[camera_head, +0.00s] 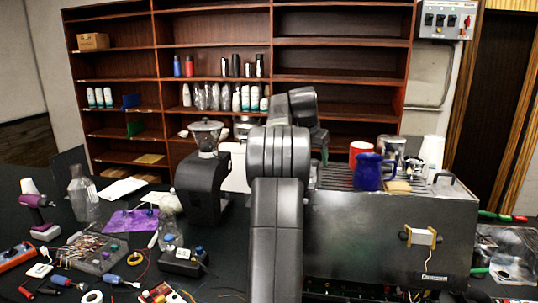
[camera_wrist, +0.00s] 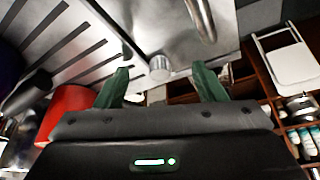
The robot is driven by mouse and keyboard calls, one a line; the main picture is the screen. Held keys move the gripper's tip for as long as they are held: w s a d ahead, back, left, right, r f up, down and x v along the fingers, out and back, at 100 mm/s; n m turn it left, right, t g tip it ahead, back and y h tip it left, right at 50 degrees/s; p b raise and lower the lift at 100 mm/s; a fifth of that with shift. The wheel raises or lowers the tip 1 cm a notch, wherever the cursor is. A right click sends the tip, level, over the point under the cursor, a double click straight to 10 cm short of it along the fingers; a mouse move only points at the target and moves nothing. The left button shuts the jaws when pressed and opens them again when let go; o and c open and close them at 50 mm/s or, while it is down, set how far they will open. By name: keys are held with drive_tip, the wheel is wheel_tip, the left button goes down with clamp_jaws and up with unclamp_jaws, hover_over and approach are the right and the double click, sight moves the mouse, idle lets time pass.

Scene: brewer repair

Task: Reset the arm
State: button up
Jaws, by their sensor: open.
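My gripper (camera_wrist: 163,76) shows in the wrist view with its two dark green fingers spread apart and nothing between them. Past the fingers are a metal surface with slots, a small metal knob (camera_wrist: 160,68) and a curved metal pipe (camera_wrist: 201,18). In the head view my arm rises through the middle of the picture and bends over near the left end of the brewer (camera_head: 390,235). It hides part of the brewer and the shelf behind. My fingers cannot be made out clearly in the head view.
A blue pitcher (camera_head: 368,172) and a red cup (camera_head: 360,148) stand on the brewer's top. A black grinder (camera_head: 203,185) stands left of my arm. Tools, wires and a purple cloth (camera_head: 130,222) clutter the left of the dark table. A wooden shelf (camera_head: 115,64) stands behind.

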drive_tip(key=shift+d+n+t+y, duration=0.15)
drive_tip(key=shift+n+t+y, duration=0.35)
drive_tip(key=shift+n, duration=1.2)
